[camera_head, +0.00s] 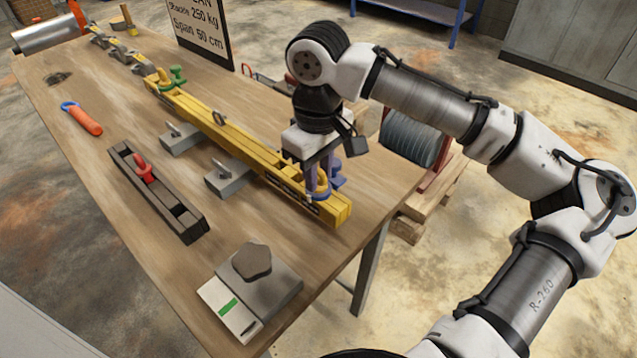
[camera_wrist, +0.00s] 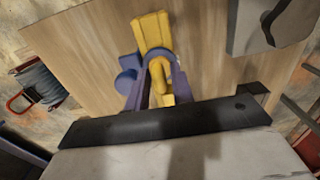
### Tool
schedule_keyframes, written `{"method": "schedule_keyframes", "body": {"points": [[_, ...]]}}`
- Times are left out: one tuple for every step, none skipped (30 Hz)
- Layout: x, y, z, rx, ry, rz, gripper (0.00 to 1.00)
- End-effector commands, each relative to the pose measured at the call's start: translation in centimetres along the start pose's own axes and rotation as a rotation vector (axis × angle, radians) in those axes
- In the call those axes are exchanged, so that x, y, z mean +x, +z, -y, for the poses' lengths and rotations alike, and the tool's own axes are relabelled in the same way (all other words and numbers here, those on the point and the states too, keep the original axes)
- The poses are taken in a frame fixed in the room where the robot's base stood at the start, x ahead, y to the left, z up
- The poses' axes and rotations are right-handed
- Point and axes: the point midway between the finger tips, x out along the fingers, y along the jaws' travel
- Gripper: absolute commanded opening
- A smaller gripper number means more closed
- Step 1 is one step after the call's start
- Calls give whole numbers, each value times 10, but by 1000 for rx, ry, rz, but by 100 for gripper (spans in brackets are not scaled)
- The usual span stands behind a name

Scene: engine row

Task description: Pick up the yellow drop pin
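A long yellow beam (camera_head: 262,158) lies on the wooden workbench, its near end close to the bench edge. At that end, my gripper (camera_head: 316,188) points down, its tips low around a small curved yellow piece that looks like the drop pin (camera_wrist: 159,84). In the wrist view, my two purplish fingers (camera_wrist: 160,80) stand on either side of it; whether they touch it is unclear. A violet-blue fitting (camera_head: 338,181) sits right beside the fingers and blends with them. It also shows in the wrist view (camera_wrist: 126,82). The pin's lower part is hidden.
A green shackle (camera_head: 178,75) sits at the beam's far end. Grey blocks (camera_head: 227,178) lie beside the beam. A dark slotted bar (camera_head: 158,192) with a red piece, an orange-handled tool (camera_head: 84,119) and a scale (camera_head: 265,287) are on the bench. A sign (camera_head: 201,28) stands behind.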

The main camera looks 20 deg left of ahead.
Motion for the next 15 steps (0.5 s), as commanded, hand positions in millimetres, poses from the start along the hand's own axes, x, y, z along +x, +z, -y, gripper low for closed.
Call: {"method": "schedule_keyframes", "body": {"points": [[0, 0, 0, 0, 0, 0, 24], [0, 0, 0, 0, 0, -1, 24], [0, 0, 0, 0, 0, -1, 24], [0, 0, 0, 0, 0, -1, 24], [0, 0, 0, 0, 0, -1, 24], [0, 0, 0, 0, 0, 0, 20], [0, 0, 0, 0, 0, 0, 16], [0, 0, 0, 0, 0, 0, 12], [0, 0, 0, 0, 0, 0, 7], [0, 0, 0, 0, 0, 0, 3], [0, 0, 0, 0, 0, 0, 0], [0, 0, 0, 0, 0, 0, 0], [0, 0, 0, 0, 0, 0, 0], [0, 0, 0, 0, 0, 0, 0], [0, 0, 0, 0, 1, -1, 0]]}}
